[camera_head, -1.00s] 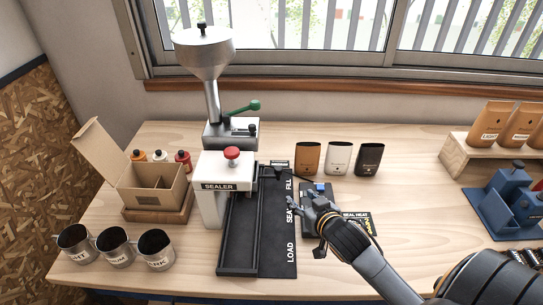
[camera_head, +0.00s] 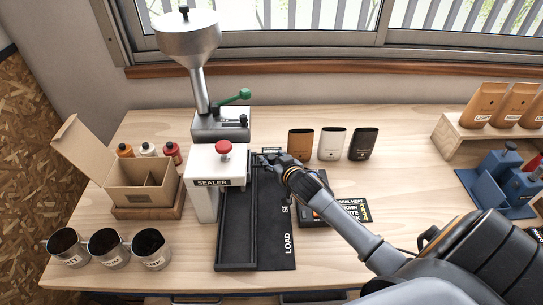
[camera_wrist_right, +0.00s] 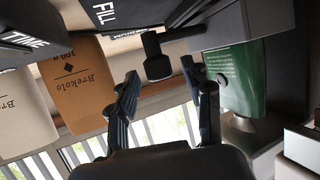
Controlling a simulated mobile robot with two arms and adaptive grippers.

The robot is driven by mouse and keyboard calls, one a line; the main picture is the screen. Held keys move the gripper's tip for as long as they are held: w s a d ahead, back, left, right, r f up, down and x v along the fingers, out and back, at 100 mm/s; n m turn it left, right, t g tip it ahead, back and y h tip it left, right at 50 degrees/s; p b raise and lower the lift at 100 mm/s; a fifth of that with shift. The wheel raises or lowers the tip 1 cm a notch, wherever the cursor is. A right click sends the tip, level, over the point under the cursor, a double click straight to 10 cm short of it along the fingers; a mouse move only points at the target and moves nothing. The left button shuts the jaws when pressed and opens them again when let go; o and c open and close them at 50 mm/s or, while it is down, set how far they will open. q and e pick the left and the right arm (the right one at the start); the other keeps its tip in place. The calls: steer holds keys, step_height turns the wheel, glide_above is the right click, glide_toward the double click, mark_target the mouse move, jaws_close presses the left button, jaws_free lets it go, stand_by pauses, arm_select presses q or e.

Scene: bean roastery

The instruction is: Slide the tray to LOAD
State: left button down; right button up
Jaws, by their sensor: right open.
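The black slide track (camera_head: 236,266) runs from the sealer (camera_head: 214,180) toward the table's front edge. Its LOAD label (camera_head: 288,243) is at the near end; my arm covers part of the other lettering. My right gripper (camera_head: 265,160) is at the far end of the track, beside the sealer, and covers much of the tray there. In the wrist view the right gripper (camera_wrist_right: 162,80) is open, its fingers on either side of a dark knob (camera_wrist_right: 157,66) just beyond the tips. A green pouch (camera_wrist_right: 240,75) stands close by. My left gripper is not in view.
A hopper (camera_head: 184,40) with a green lever stands behind the sealer. An open cardboard box (camera_head: 140,180) and metal cups (camera_head: 108,247) are at left. Three pouches (camera_head: 332,143) stand behind my arm. The table front right of the track is clear.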

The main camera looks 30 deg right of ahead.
steer(key=shift+x, duration=0.9)
steer(key=shift+s, duration=0.1)
jaws_close()
steer(key=shift+a, duration=0.1)
